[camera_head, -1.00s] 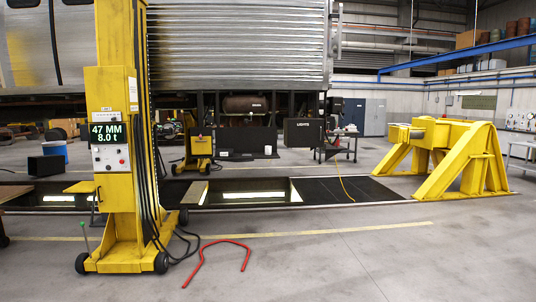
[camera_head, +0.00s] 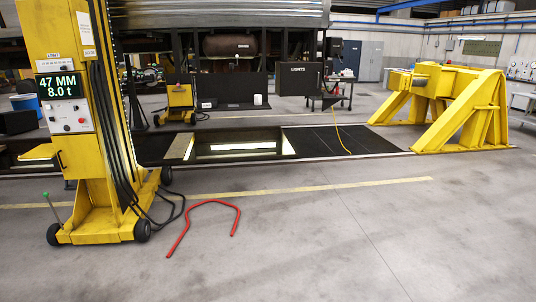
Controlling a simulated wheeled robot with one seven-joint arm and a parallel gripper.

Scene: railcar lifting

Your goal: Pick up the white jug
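A small white object (camera_head: 258,100), perhaps the white jug, stands low beside the right end of a dark panel, beyond the pit. It is too small to make out a handle or spout. Another small pale item (camera_head: 347,73) sits on a dark trolley (camera_head: 336,97) farther right, and its shape is unclear. My gripper is not in view.
A yellow lifting column (camera_head: 75,125) stands at near left, with a bent red bar (camera_head: 210,204) on the floor beside it. An open pit (camera_head: 240,146) crosses the middle. A yellow stand (camera_head: 455,105) is at right. The near right floor is clear.

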